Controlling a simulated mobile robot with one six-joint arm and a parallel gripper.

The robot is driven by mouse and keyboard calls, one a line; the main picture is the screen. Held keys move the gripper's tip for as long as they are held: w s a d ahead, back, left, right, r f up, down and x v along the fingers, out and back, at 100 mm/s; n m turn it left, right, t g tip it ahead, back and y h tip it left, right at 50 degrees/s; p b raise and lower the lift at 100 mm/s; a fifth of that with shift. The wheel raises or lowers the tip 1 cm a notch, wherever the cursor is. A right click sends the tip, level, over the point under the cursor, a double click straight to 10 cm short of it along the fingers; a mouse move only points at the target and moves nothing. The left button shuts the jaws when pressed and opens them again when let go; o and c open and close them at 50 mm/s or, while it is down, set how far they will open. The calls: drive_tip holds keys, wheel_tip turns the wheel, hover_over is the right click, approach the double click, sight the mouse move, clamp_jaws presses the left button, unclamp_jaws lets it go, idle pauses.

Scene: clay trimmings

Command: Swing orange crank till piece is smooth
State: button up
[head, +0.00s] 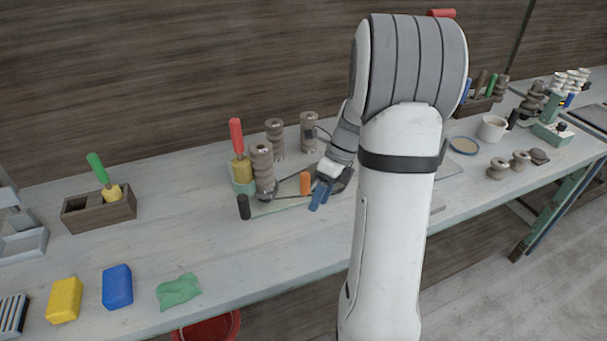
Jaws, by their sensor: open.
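The orange crank handle (305,183) stands upright at the right end of a small bench device with a pale green base plate (285,205). A grey-brown ridged clay piece (262,162) stands upright at the device's left part. I cannot tell from here how smooth its surface is. My gripper (318,201) has blue fingertips and is open. It hangs just right of the orange handle and slightly lower in the picture; I cannot tell whether they touch. My arm hides the bench to the right of the gripper.
Two more clay pieces (275,138) stand behind. A wooden box (98,212), a yellow block (64,300), a blue block (117,287) and a green cloth (179,291) lie left.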

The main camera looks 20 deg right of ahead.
sight(305, 174)
drive_tip(key=w+r+h, duration=0.1)
drive_tip(key=w+r, duration=0.1)
drive_tip(key=w, duration=0.1)
drive_tip(key=w+r+n+t+h, duration=0.1)
drive_tip(key=w+r+h, duration=0.1)
drive_tip(key=w, duration=0.1)
drive_tip(key=w+r+n+h, duration=0.1)
drive_tip(key=w+r+h, duration=0.1)
drive_tip(key=w, duration=0.1)
drive_tip(key=shift+w+a+p, duration=0.1)
drive_tip(key=shift+a+p, duration=0.05)
drive_tip(key=shift+p, duration=0.25)
drive_tip(key=shift+w+f+t, duration=0.1)
drive_tip(key=shift+w+t, duration=0.05)
drive_tip(key=shift+t, duration=0.15)
wheel_tip(305, 174, down, 7)
drive_tip(key=shift+f+p, duration=0.15)
drive_tip(key=shift+p, duration=0.15)
clamp_jaws()
